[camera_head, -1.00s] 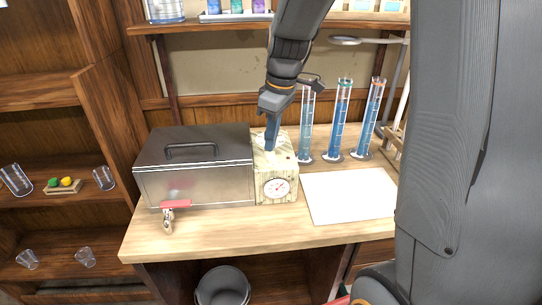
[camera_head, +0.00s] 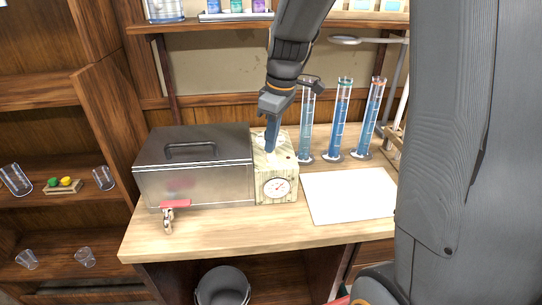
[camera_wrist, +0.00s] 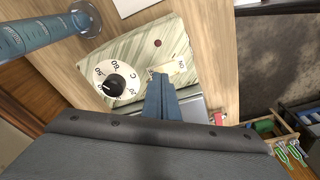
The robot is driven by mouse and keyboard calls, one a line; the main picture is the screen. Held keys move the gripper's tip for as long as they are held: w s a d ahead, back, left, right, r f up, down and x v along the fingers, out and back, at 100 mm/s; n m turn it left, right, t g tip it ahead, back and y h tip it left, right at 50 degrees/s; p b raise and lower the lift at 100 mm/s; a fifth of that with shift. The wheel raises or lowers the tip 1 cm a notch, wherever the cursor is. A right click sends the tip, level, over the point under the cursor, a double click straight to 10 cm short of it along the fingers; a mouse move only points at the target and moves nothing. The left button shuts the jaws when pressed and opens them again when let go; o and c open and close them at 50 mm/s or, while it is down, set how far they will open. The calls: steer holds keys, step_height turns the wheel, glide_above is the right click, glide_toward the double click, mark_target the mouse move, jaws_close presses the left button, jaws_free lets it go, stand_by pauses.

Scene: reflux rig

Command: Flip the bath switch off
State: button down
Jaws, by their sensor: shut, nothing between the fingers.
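The bath (camera_head: 195,185) is a metal box with a dark lid and a red-handled tap, on the left of the bench. Its marbled control box (camera_head: 288,165) stands against its right side. In the wrist view the box top (camera_wrist: 135,50) carries a dial knob (camera_wrist: 112,86), a small dark red lamp (camera_wrist: 157,43) and a pale switch plate (camera_wrist: 180,66) with lettering that looks like "ON". My gripper (camera_head: 270,150) is shut and empty, pointing down at the box top. In the wrist view its fingertips (camera_wrist: 160,78) are at the plate's edge and hide part of the switch; contact and the lever's position cannot be told.
Several blue-filled cylinders (camera_head: 338,120) stand behind and right of the control box. A white sheet (camera_head: 350,195) lies to its right. A round gauge (camera_head: 277,187) is on the box front. A shelf (camera_head: 220,25) with bottles runs above. The bench front (camera_head: 240,230) is clear.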

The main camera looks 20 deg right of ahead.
steer(key=shift+f, duration=0.4)
step_height(320, 180, up, 7)
steer(key=p, duration=0.5)
stand_by(0.6)
steer(key=shift+s, duration=0.1)
steer(key=s+f+m+b, duration=0.1)
steer(key=s+f+m, duration=0.4)
steer(key=s, duration=0.3)
steer(key=s+f+m+h+b, duration=0.1)
steer(key=s+f+m+b, duration=0.1)
steer(key=s+f+m, duration=0.2)
steer(key=s+f, duration=0.1)
steer(key=s, duration=0.2)
steer(key=shift+s+f+m+b, duration=0.3)
steer(key=shift+s+f+m, duration=0.1)
